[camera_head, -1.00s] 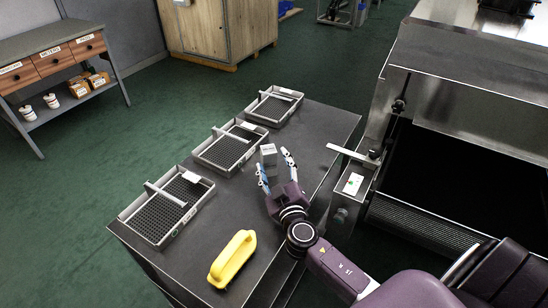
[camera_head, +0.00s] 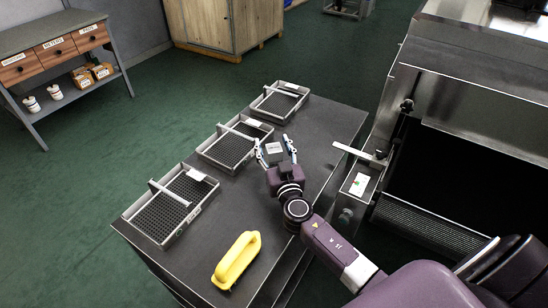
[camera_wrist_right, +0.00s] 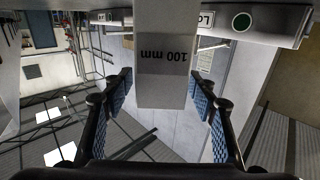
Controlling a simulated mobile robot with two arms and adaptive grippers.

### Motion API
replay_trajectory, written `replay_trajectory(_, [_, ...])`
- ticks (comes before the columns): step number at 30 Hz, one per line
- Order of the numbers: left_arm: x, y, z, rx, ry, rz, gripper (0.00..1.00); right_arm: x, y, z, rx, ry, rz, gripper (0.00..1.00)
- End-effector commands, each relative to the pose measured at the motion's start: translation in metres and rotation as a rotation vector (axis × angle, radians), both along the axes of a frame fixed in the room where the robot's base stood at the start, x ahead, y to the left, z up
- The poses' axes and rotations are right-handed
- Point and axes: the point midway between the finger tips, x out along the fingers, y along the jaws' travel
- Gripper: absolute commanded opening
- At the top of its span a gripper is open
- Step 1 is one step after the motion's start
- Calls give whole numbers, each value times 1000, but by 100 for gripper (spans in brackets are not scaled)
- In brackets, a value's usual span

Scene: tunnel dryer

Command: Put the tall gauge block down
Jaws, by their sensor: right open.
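The tall gauge block (camera_head: 275,150) is a grey block on the dark table top, just right of the middle tray. My right gripper (camera_head: 275,149) is open, with one finger on each side of the block. In the right wrist view the block (camera_wrist_right: 165,60) shows a "100 mm" label, upside down. It lies between the blue-padded fingers of the right gripper (camera_wrist_right: 164,92), with gaps visible on both sides. The block's lower part is hidden by the hand in the head view, so its contact with the table cannot be seen. My left gripper is not in view.
Three grey mesh trays stand in a row along the table's left side: near (camera_head: 137,213), middle (camera_head: 203,150), far (camera_head: 256,105). A yellow handled object (camera_head: 237,262) lies at the table's front. The dryer (camera_head: 470,135) stands to the right. The table's far right is clear.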

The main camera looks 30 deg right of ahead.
Motion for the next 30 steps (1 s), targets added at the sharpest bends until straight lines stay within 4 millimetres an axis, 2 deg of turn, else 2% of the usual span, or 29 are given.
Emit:
replay_trajectory(3, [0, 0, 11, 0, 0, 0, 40, 17, -4, 6, -4, -1, -1, 53])
replay_trajectory(7, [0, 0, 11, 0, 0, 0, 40, 30, -7, 4, -2, -1, -1, 53])
replay_trajectory(18, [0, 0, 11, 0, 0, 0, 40, 36, -9, 2, -1, -1, -1, 52])
replay_trajectory(30, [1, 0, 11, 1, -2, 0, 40, 36, -9, 2, -1, -1, -1, 8])
